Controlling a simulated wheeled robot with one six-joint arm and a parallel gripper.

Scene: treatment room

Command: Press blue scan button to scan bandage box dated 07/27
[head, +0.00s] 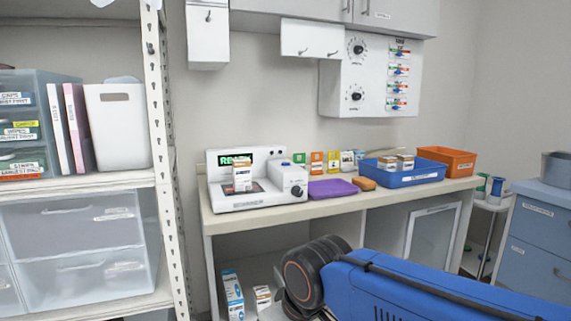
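A white scanner (268,200) stands at the left end of the counter. Its screen (226,159) shows green lettering that looks like "READY". A small white and orange box (241,178) stands upright on the scanner, in front of the screen; its date is too small to read. A raised white unit with a dark round dial (297,190) is at the scanner's right side. A small bluish spot (286,163) on top of that unit may be the blue button. My blue arm crosses the lower right foreground, below the counter top. My gripper is not visible.
Right of the scanner are a purple pad (332,189), an orange-brown block (364,183), a blue tray (408,179) with boxes, and an orange bin (446,158). Colored cards (316,162) stand behind. A metal shelf post (160,150) rises at left. More boxes (232,291) stand below the counter.

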